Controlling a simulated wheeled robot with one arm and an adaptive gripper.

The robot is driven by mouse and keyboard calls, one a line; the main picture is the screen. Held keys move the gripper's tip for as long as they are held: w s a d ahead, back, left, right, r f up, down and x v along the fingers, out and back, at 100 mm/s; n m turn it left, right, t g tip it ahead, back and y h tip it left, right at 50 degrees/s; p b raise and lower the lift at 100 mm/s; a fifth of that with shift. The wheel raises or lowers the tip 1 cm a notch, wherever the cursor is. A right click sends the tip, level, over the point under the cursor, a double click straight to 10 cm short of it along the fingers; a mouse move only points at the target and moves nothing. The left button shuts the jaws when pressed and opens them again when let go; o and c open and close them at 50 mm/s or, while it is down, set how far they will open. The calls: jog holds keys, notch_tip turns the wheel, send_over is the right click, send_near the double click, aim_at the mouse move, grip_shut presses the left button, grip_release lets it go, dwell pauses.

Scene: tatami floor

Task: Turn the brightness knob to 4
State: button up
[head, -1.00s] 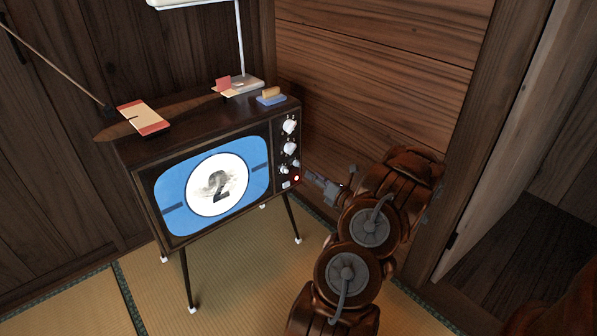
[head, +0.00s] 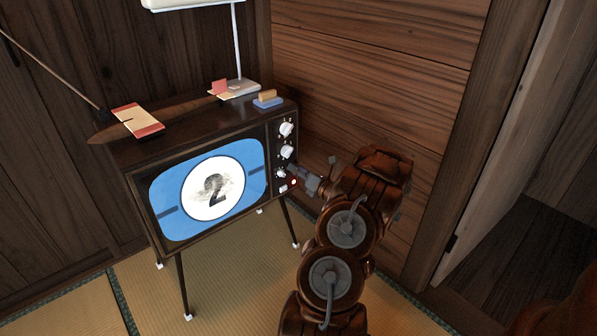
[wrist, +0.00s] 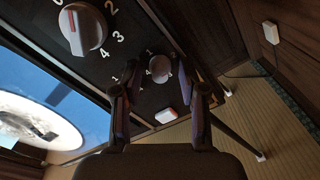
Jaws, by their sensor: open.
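The television (head: 205,139) stands on thin legs, its blue screen (head: 170,211) showing a "2" in a white circle. Its right-hand panel has an upper white knob (head: 286,129) and a lower large white knob (head: 287,151), with smaller controls below. In the wrist view a large knob (wrist: 83,28) with a red mark sits by numerals including 2, 3 and 4. A small grey knob (wrist: 160,71) with numerals around it lies between the fingertips of my gripper (wrist: 158,78). My gripper is open; contact cannot be told. I cannot read a brightness label.
A whitish button (wrist: 166,115) with an orange-red glow sits below the small knob. A lamp (head: 238,85), a red-and-cream item (head: 138,120) and a blue block with a tan top (head: 268,99) are on the television. A wooden wall (head: 370,70) stands close on the right.

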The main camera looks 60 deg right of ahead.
grip_shut()
dwell(0.5)
